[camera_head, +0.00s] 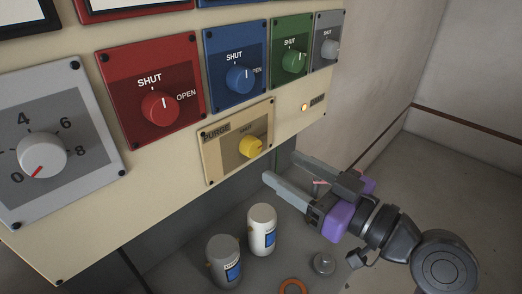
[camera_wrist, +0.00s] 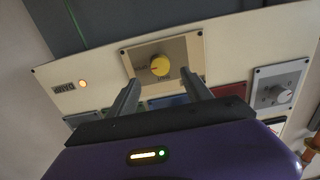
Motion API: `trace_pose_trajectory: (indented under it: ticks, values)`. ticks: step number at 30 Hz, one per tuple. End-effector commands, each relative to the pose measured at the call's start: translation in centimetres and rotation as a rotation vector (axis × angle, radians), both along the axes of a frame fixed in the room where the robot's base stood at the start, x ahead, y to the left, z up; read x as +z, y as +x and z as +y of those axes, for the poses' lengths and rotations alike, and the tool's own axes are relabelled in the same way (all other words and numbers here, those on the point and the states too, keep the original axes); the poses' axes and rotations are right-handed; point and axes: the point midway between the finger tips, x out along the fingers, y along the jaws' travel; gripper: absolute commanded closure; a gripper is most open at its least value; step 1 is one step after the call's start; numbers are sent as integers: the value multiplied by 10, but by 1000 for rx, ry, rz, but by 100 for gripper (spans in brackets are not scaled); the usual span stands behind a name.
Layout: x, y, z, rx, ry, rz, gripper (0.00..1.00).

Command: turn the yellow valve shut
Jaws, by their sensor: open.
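The yellow valve (camera_head: 250,146) is a small round knob on a beige panel (camera_head: 212,165) labelled PURGE, low on the rack front. Small lettering sits above the knob, but its pointer is too small to read. In the wrist view the yellow valve (camera_wrist: 160,66) appears ahead, between and just beyond the fingertips. My gripper (camera_head: 283,167) is open and empty, to the right of and below the valve in the head view, with its fingers pointing towards the rack. In the wrist view my gripper (camera_wrist: 160,82) has a clear gap between its fingers and does not touch the knob.
Red (camera_head: 160,108), blue (camera_head: 240,78), green (camera_head: 294,62) and grey (camera_head: 331,49) knobs are mounted above. A white numbered dial (camera_head: 42,155) is at left. An orange lamp (camera_head: 304,107) glows to the right. A white canister (camera_head: 262,230) and a grey canister (camera_head: 224,260) stand below.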

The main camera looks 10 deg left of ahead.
Motion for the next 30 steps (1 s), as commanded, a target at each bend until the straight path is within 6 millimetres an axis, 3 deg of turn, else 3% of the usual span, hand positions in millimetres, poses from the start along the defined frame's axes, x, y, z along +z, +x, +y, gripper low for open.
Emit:
trace_pose_trajectory:
  ticks: [15, 26, 30]
  values:
    - [1, 41, 53, -1, -1, 1, 42]
    - [-1, 45, 58, -2, -1, 1, 42]
    - [-1, 45, 58, -3, -1, 1, 66]
